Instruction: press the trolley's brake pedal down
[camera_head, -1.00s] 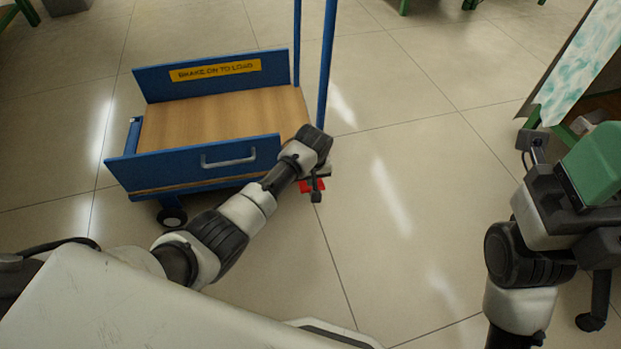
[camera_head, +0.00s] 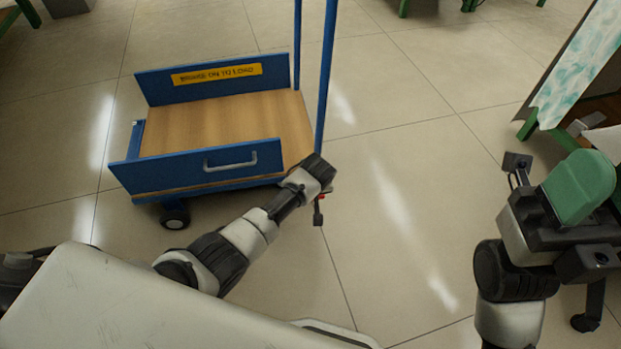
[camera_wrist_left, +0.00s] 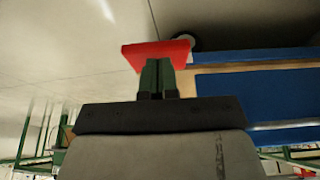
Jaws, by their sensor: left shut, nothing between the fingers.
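The blue trolley (camera_head: 190,175) with a wooden deck stands at the left in the head view. Its red brake pedal (camera_head: 323,197) shows only as a sliver by its near right corner, mostly hidden by my left wrist. In the left wrist view the pedal (camera_wrist_left: 160,50) is a flat red plate right at the tips of my left gripper (camera_wrist_left: 159,65). The green fingers are shut with nothing between them and overlap the pedal's edge; contact and the pedal's tilt cannot be judged. My right gripper (camera_head: 580,190) is at the right, far from the trolley; its fingers are not clear.
A yellow label (camera_head: 216,74) is on the trolley's back panel. Blue upright posts (camera_head: 326,80) rise at its right end. A green-framed stand with a pale patterned board (camera_head: 580,65) is at the right. The tiled floor between is clear.

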